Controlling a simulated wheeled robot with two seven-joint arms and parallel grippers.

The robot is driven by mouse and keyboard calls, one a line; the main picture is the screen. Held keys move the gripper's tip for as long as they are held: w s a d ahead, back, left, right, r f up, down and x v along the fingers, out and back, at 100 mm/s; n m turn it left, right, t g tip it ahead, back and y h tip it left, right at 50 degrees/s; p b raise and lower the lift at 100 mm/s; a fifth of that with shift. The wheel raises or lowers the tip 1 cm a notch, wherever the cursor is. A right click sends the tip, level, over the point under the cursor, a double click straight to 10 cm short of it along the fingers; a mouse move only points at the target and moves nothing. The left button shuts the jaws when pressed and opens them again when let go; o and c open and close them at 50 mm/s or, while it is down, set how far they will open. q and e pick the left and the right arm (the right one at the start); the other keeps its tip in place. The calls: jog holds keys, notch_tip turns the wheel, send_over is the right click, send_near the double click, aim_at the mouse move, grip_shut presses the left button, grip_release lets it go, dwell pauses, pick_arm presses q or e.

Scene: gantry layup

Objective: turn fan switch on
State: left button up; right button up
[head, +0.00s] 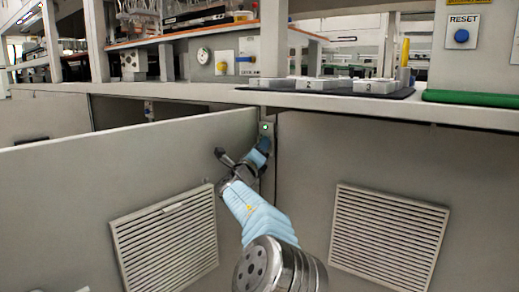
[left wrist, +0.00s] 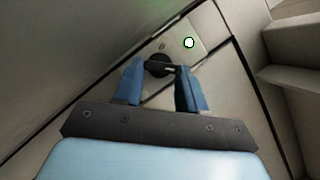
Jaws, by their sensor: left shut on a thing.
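The fan switch is a small grey plate (head: 266,127) under the bench edge, with a lit green lamp at its top. In the left wrist view the plate (left wrist: 207,42) shows its glowing lamp and a round black knob (left wrist: 156,66). My left gripper (left wrist: 165,75) has its two blue fingers on either side of the knob and is shut on it. In the head view my left gripper (head: 264,148) reaches up to the plate and hides the knob. My right gripper is in neither view.
Grey panels with louvred vents (head: 165,240) (head: 388,237) flank the switch. The bench top (head: 190,92) overhangs just above it.

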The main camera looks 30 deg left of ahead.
pick_arm(q)
jog(key=o, duration=1.1)
jog(key=shift+c, duration=0.2)
jog(key=v, duration=1.3)
jog(key=shift+s, duration=0.35)
jog(key=shift+f, duration=0.1)
